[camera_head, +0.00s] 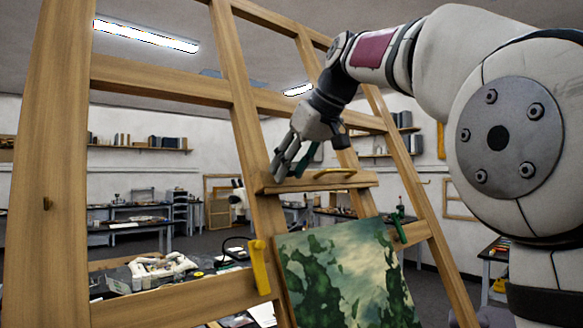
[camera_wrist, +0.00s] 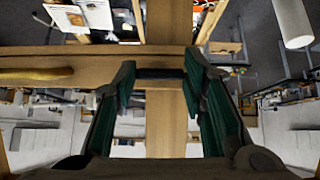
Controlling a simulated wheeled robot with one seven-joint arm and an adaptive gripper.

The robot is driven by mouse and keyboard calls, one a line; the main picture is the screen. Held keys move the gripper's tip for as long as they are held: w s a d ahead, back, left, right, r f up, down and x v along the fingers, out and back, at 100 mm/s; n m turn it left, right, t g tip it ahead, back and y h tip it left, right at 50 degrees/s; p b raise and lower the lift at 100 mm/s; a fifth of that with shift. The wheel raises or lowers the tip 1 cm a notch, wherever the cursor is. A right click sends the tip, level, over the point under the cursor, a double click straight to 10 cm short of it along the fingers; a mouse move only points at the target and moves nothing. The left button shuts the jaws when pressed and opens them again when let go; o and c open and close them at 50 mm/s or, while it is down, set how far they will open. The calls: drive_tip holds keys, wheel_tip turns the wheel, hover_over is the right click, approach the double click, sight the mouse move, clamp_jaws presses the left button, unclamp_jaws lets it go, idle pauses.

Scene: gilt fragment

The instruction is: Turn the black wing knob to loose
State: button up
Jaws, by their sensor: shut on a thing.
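The black wing knob (camera_wrist: 160,73) shows in the wrist view as a dark bar in front of the wooden easel's upright (camera_wrist: 166,120). My gripper (camera_wrist: 158,78) has its two green-padded fingers on either side of it, shut on its ends. In the head view my gripper (camera_head: 287,172) reaches down to the easel's crossbar (camera_head: 310,184), where it meets the upright. The knob is hidden there behind the fingers. I cannot read its turn or any marking.
A yellow handle (camera_head: 335,173) sits on the crossbar, right of my gripper. Below, a green painting (camera_head: 345,275) leans on the easel, with a yellow clamp (camera_head: 260,267) to its left and a green clip (camera_head: 397,216) at its upper right. Cluttered benches stand behind.

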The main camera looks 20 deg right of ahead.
drive_tip(key=o, duration=1.2)
drive_tip(key=shift+c, duration=0.2)
drive_tip(key=v, duration=1.2)
drive_tip(key=shift+a, duration=0.1)
drive_tip(key=s+a+f+m+h+b, duration=0.1)
drive_tip(key=s+f, duration=0.5)
drive_tip(key=f, duration=0.8)
drive_tip(key=s+a+f+m+g+h+b, duration=0.1)
drive_tip(key=s+f, duration=0.6)
drive_tip(key=f, duration=0.7)
drive_tip(key=s+a+f+m+g+h+b, duration=0.1)
drive_tip(key=s+f, duration=0.6)
drive_tip(key=f, duration=0.7)
drive_tip(key=shift+s+m, duration=0.25)
drive_tip(key=shift+m, duration=0.55)
